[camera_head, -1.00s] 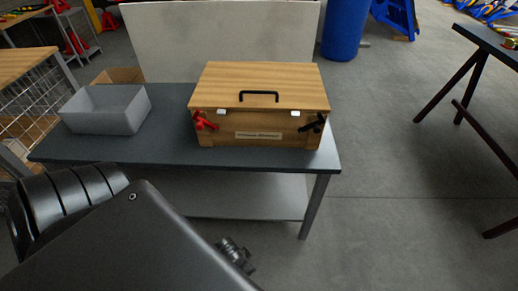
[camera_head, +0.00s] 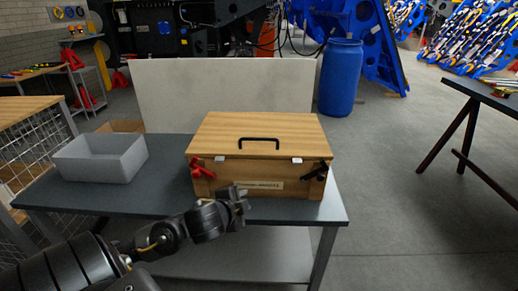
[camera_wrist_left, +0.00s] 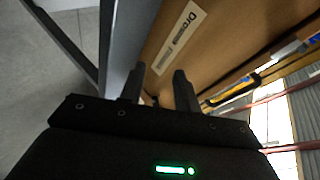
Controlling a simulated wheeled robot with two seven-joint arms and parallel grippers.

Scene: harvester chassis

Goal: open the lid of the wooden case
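The wooden case (camera_head: 225,181) stands on the grey workbench with its lid (camera_head: 225,133) shut. A black handle (camera_head: 259,142) is on the lid near its front edge. The case's front has a red clamp-like part (camera_head: 201,168) on the left, a black one (camera_head: 317,172) on the right, and a pale label (camera_head: 265,185). My left gripper (camera_head: 239,195) is in front of the case's lower front, below the lid. In the left wrist view, its two fingers (camera_wrist_left: 159,75) are apart and empty, with the case front (camera_wrist_left: 222,45) and label (camera_wrist_left: 180,37) beyond them. My right gripper is not in view.
The workbench (camera_head: 120,200) also carries an open grey bin (camera_head: 100,165) left of the case. A pale upright panel (camera_head: 220,88) stands behind the bench. A blue barrel (camera_head: 340,78) is behind at the right. Open floor lies right of the bench, before a dark table (camera_head: 490,98).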

